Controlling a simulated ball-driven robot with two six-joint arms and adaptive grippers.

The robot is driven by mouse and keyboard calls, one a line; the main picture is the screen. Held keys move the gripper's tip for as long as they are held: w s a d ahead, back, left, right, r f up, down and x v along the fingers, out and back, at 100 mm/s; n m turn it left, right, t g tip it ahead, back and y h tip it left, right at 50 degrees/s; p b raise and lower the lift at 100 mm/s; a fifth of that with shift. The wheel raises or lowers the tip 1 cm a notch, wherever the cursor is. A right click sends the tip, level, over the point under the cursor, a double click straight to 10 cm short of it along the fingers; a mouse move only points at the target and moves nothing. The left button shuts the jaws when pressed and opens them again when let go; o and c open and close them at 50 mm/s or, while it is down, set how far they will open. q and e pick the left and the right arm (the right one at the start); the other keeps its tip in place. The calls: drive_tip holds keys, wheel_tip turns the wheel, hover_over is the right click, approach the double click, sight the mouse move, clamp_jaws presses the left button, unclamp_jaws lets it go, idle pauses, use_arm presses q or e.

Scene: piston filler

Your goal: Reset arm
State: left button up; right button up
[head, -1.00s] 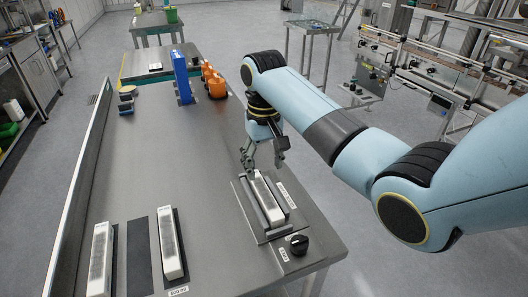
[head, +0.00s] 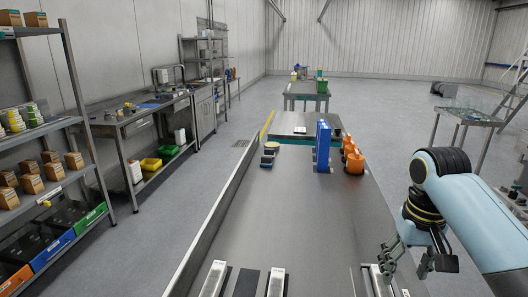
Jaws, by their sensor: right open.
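My right gripper (head: 387,266) is at the lower right of the head view, its arm coming in from the right. Its fingers are apart and hold nothing that I can see. They are beside and over the far end of a white block (head: 379,283) in a dark holder on the steel table (head: 290,215). The picture's lower edge cuts off most of that block and its holder. My left gripper is not in view.
Two white blocks (head: 213,280) (head: 276,284) lie at the table's near end, beside a dark strip. A blue upright thing (head: 323,146) and orange items (head: 353,160) stand farther back. The table's middle is clear. Shelves (head: 40,130) stand at left.

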drive_tip(key=s+a+r+n+t, duration=0.2)
drive_tip(key=s, duration=1)
drive_tip(key=s+a+r+n+t, duration=0.1)
drive_tip(key=s+r, duration=0.1)
drive_tip(key=s, duration=1)
wheel_tip(320, 180, down, 34)
drive_tip(key=d+g+b, duration=0.1)
drive_tip(key=d+b, duration=0.1)
drive_tip(key=b, duration=0.7)
drive_tip(key=s+f+b, duration=0.4)
drive_tip(key=s+f, duration=0.6)
drive_tip(key=f, duration=0.3)
drive_tip(key=s+d+f+g+b, duration=0.1)
drive_tip(key=s+f+b, duration=0.3)
drive_tip(key=s+f, duration=0.6)
wheel_tip(320, 180, down, 4)
drive_tip(key=shift+d+r+h, duration=0.25)
drive_tip(key=shift+h, duration=0.05)
drive_tip(key=shift+s+g, duration=0.1)
drive_tip(key=shift+g, duration=0.2)
drive_tip(key=shift+m, duration=0.3)
